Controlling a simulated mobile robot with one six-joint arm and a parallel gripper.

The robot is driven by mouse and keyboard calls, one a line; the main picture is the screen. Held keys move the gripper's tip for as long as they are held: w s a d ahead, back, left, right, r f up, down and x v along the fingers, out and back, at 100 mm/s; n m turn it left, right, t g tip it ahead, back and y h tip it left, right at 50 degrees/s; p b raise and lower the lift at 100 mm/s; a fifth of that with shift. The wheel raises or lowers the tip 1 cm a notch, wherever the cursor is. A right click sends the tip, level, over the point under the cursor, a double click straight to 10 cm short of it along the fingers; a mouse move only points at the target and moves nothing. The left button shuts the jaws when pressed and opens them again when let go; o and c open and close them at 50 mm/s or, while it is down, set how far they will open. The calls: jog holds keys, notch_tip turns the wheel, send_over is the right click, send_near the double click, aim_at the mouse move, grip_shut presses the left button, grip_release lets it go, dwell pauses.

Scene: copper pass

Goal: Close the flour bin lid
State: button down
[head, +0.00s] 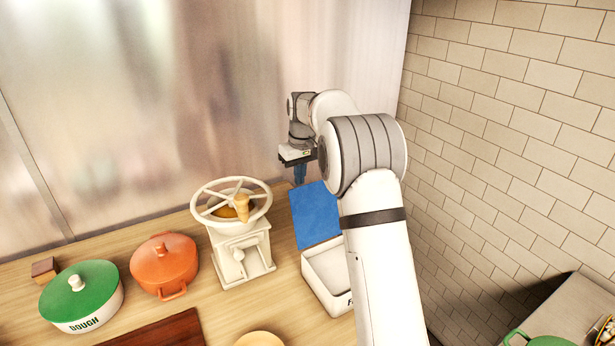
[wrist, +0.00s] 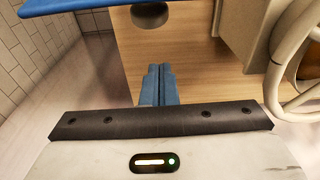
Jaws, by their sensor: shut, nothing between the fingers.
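The flour bin (head: 322,285) is a white open-topped box on the wooden counter, partly hidden behind my arm. Its blue lid (head: 315,215) stands raised at the back of the bin, open. My gripper (head: 299,180) has blue fingers and is shut and empty, by the lid's upper edge on the wall side. In the wrist view the shut fingers (wrist: 160,68) point over bare wood, and the blue lid edge (wrist: 65,7) crosses the top with a dark round knob (wrist: 150,15) by it. A gap shows between fingers and lid there.
A white grinder with a hand wheel (head: 238,250) stands close left of the bin; its wheel also shows in the wrist view (wrist: 284,58). An orange pot (head: 165,262) and a green-lidded dough pot (head: 82,295) are farther left. A tiled wall (head: 510,130) bounds the right.

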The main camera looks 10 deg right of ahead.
jog(key=s, duration=0.1)
jog(key=s+d, duration=0.1)
jog(key=s+r, duration=0.1)
jog(key=shift+s+d+p, duration=0.15)
jog(key=shift+s+p, duration=0.15)
jog(key=shift+p, duration=0.1)
jog(key=shift+d, duration=0.1)
